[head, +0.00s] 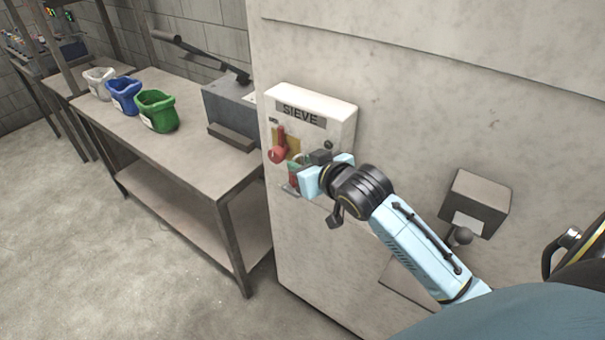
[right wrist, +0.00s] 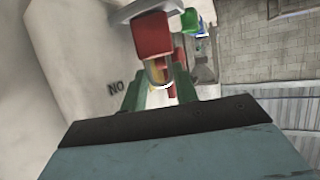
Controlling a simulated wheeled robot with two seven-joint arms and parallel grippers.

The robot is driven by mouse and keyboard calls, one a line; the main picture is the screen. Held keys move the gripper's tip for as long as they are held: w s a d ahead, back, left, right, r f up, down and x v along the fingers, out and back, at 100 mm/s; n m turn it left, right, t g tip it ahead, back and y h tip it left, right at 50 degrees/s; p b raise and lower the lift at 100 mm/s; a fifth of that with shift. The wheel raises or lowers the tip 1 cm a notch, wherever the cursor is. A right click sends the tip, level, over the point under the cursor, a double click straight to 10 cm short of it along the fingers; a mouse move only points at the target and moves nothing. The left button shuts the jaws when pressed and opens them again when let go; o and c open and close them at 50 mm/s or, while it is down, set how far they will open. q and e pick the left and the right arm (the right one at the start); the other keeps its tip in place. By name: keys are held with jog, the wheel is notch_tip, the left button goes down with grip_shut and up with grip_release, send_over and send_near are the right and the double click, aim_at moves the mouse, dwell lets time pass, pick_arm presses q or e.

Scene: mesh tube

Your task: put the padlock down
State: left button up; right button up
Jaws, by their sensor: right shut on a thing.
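A small red padlock (head: 292,180) is at the front of the white box marked SIEVE, partly hidden by my right gripper (head: 306,181). In the right wrist view, the padlock's red body (right wrist: 152,36) shows just past the fingers (right wrist: 160,90), with grey metal curving by it. My right gripper is shut on the padlock. I cannot tell whether the padlock touches the box or hangs from it. My left gripper is not in view.
The SIEVE box (head: 318,108) has a red handle (head: 278,152) and is on a large pale cabinet (head: 430,90). A grey lever box (head: 478,203) sits right.

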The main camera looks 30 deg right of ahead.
jog(key=shift+f, duration=0.1)
jog(key=shift+f, duration=0.1)
jog(key=o, duration=0.7)
jog(key=shift+o, duration=0.2)
jog(key=p+v, duration=0.3)
jog(key=v, duration=0.9)
